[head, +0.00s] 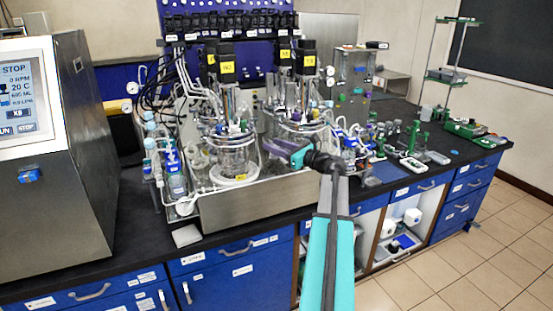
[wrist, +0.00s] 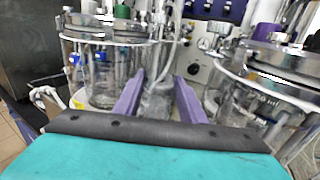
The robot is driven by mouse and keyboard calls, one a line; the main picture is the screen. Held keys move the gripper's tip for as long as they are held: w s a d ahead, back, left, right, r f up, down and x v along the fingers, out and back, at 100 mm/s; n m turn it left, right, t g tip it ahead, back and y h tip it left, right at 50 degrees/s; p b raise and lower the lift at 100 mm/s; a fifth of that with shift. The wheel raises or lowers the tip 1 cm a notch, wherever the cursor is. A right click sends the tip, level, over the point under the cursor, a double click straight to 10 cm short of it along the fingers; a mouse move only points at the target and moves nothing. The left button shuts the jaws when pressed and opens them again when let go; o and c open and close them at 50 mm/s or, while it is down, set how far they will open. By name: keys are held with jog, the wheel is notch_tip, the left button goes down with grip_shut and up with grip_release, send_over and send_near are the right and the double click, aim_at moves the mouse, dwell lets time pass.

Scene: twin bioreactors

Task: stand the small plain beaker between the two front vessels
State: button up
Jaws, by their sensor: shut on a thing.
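Two glass vessels with metal lids stand side by side: the left vessel (head: 232,155) and the right vessel (head: 303,128). In the wrist view, the left vessel (wrist: 103,75) and the right vessel (wrist: 262,95) flank my gripper (wrist: 158,88). Its two purple fingers are shut on a small clear beaker (wrist: 157,104), which looks greyish and roughly upright. Whether the beaker's base touches anything is hidden. In the head view my gripper (head: 284,150) reaches in from the front, in front of the right vessel; I cannot make out the beaker there.
The vessels stand behind a steel front panel (head: 262,202) on the black bench (head: 140,235). Tubes and cables crowd both sides. A control unit with a screen (head: 28,85) stands at left. Several small bottles and green racks (head: 418,135) stand at right.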

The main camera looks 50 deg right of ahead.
aim_at(276, 159)
jog(key=shift+f, duration=0.9)
jog(key=shift+f, duration=0.1)
jog(key=shift+f+p, duration=0.65)
jog(key=shift+f, duration=1.1)
jog(key=shift+f, duration=0.1)
jog(key=o, duration=1.2)
jog(key=shift+c, duration=0.2)
jog(key=s+d+b, duration=0.1)
jog(key=s+b, duration=0.2)
jog(key=s, duration=0.9)
